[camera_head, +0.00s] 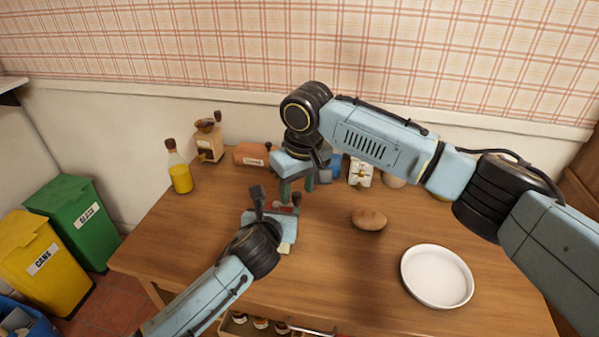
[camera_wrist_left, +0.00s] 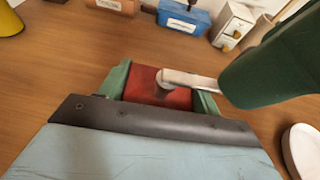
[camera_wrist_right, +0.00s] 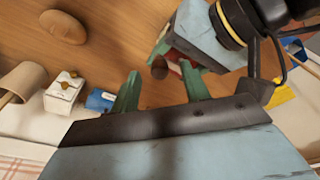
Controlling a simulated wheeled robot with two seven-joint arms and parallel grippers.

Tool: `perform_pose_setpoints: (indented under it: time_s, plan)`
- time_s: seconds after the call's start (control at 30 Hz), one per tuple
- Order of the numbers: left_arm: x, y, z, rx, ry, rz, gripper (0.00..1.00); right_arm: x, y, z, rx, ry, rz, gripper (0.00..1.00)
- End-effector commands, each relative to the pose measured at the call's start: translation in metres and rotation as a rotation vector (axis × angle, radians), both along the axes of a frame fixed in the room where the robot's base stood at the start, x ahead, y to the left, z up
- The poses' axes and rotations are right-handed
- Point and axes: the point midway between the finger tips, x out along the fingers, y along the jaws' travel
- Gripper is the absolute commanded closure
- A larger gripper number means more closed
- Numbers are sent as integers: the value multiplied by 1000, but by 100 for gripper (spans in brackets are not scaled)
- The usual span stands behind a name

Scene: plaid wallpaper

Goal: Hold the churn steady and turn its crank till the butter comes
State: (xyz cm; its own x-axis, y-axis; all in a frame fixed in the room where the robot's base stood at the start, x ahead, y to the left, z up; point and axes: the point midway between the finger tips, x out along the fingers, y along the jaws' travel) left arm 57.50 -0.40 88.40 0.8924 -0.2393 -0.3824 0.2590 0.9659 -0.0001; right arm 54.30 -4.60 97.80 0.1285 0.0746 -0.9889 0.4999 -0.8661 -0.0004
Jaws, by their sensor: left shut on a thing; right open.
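The churn shows as a small red body (camera_wrist_left: 163,93) between the green fingers of my left gripper (camera_wrist_left: 160,85), which is shut on it at the table's front left. It shows partly in the head view (camera_head: 283,209), mostly hidden by my grippers. A pale metal crank arm (camera_wrist_left: 188,79) reaches right from the churn's top. A large dark green shape beyond it hides its end. My right gripper (camera_wrist_right: 162,88) is open, pointing down above the churn. A dark brown knob (camera_wrist_right: 159,71), seemingly the crank's handle, appears between its fingers; I cannot tell whether they touch.
A brown potato-like lump (camera_head: 369,218) and a white round dish (camera_head: 437,275) lie to the right. A bottle (camera_head: 180,176), a grinder (camera_head: 209,145), an orange box (camera_head: 250,154) and a white box (camera_head: 361,173) stand along the back.

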Motion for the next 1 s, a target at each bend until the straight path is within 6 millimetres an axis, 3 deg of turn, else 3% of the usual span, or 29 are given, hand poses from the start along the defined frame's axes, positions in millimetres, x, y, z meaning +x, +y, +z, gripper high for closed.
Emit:
perform_pose_setpoints:
  time_s: [0.4,0.73,1.0]
  plan:
    - [0,0,-2,2,3,1,71,1,1,-8,0,-1,1,55]
    - [-1,0,-2,2,4,1,71,1,1,-7,0,-1,1,99]
    - [-1,0,-2,2,4,1,71,-7,5,-7,1,0,2,100]
